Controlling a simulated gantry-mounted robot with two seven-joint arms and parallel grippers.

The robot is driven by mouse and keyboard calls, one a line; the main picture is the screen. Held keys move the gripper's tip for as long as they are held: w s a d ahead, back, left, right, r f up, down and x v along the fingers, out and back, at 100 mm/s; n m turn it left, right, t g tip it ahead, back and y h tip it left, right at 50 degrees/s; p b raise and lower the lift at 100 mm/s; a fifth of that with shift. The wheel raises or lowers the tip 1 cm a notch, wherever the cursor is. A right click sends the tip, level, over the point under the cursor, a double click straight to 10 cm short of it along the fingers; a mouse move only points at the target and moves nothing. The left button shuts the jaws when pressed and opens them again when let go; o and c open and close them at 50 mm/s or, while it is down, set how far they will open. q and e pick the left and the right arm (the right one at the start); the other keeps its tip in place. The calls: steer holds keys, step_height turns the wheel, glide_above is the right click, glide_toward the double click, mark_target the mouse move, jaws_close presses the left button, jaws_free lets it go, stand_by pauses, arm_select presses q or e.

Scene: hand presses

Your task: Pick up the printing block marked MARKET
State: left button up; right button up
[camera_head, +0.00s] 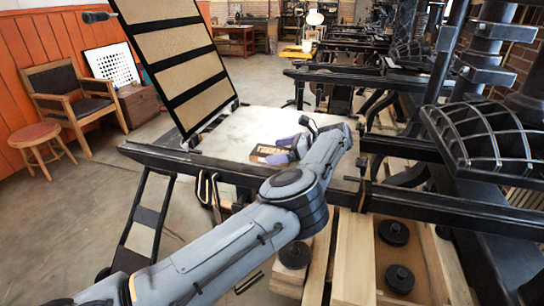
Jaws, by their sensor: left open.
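The printing block (268,154) is a small brown block with pale raised lettering that reads reversed, like MARKET mirrored. It lies on the pale press bed (232,122) in the middle of the view. My left arm comes in from the lower left, and its gripper (284,150) is low over the bed at the block's right end. The gripper is open, with its purple-grey fingers beside or partly around the block; I cannot tell whether they touch. The fingers and wrist hide the block's right part. My right gripper is not in view.
A hinged black frame with tan panels (187,62) stands raised at the bed's left. Black press rails (180,158) border the bed. The dark press column and ribbed part (497,128) stand at the right. A wooden chair (72,95) and stool (38,140) stand far left.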

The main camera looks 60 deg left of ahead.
arm_select(q)
steer(key=shift+s+a+f, duration=0.2)
steer(key=shift+s+a, duration=0.15)
steer(key=shift+a, duration=0.05)
steer(key=shift+c, duration=0.3)
steer(key=c, duration=1)
steer(key=shift+o, duration=0.2)
steer(key=shift+r, duration=0.15)
